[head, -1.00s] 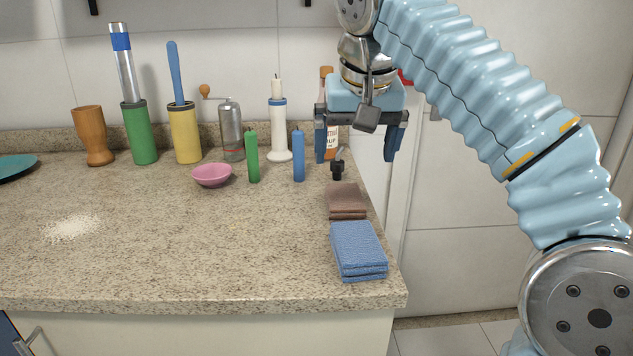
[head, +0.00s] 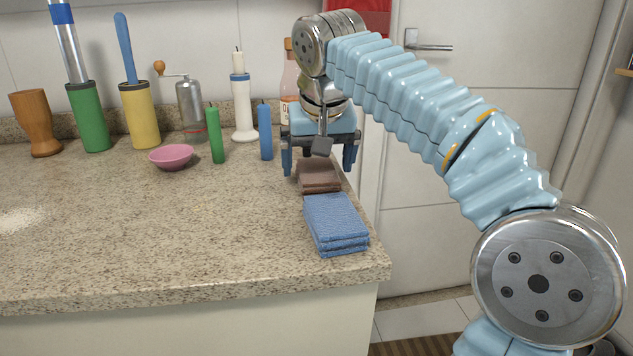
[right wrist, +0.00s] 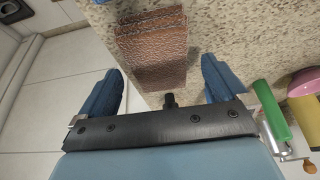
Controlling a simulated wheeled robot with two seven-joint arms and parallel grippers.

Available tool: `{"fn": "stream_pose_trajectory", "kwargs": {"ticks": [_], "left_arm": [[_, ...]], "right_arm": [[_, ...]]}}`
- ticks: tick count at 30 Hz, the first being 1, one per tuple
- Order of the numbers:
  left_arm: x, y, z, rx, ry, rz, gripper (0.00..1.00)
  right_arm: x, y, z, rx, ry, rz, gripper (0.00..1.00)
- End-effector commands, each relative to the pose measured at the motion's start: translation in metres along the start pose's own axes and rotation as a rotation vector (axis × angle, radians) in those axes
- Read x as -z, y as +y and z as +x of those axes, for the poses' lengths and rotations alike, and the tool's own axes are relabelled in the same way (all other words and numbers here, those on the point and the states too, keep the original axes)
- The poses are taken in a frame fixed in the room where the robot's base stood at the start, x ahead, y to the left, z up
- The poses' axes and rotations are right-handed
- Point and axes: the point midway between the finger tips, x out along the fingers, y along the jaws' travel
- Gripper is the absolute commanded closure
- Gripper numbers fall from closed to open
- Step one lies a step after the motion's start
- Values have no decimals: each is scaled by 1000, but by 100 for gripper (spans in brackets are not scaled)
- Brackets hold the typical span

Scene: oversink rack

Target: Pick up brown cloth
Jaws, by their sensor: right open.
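The folded brown cloth (head: 319,176) lies on the granite counter near its right edge, behind the folded blue cloth (head: 336,222). My right gripper (head: 320,168) is open and empty, above and around the back part of the brown cloth in the head view. In the right wrist view the brown cloth (right wrist: 152,50) lies ahead of and between the two blue fingers (right wrist: 160,90), with no clear contact. A small black object (right wrist: 169,100) shows between the fingers, by the cloth's near end. My left gripper is not in view.
The counter (head: 150,230) is open left of the cloths, and its right edge is close beside them. A blue candle (head: 265,132), a green candle (head: 215,135) and a bottle (head: 289,80) stand near the gripper. A pink bowl (head: 171,157) sits further left.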

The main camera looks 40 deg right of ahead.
Motion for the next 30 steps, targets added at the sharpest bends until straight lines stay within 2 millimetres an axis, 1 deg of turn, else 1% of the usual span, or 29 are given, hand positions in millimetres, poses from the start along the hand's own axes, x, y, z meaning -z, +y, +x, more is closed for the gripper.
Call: {"fn": "stream_pose_trajectory", "kwargs": {"ticks": [1, 3, 10, 11, 22, 23, 24, 30], "left_arm": [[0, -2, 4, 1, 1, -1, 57], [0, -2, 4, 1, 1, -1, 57], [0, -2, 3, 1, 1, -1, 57], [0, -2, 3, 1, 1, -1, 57], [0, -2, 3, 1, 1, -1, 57], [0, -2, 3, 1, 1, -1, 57], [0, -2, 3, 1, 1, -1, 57], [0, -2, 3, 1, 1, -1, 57]], "right_arm": [[-2, 0, 8, -1, -2, 0, 1], [-1, 0, 13, 0, 0, 1, 1], [0, 0, 14, 0, 0, 0, 1], [0, 0, 14, 0, 0, 0, 3], [-1, 0, 14, 0, 0, 0, 59], [0, 0, 14, 1, 0, 0, 61], [0, 0, 14, 1, 0, 0, 66], [0, 0, 13, 1, 1, 0, 66]]}}
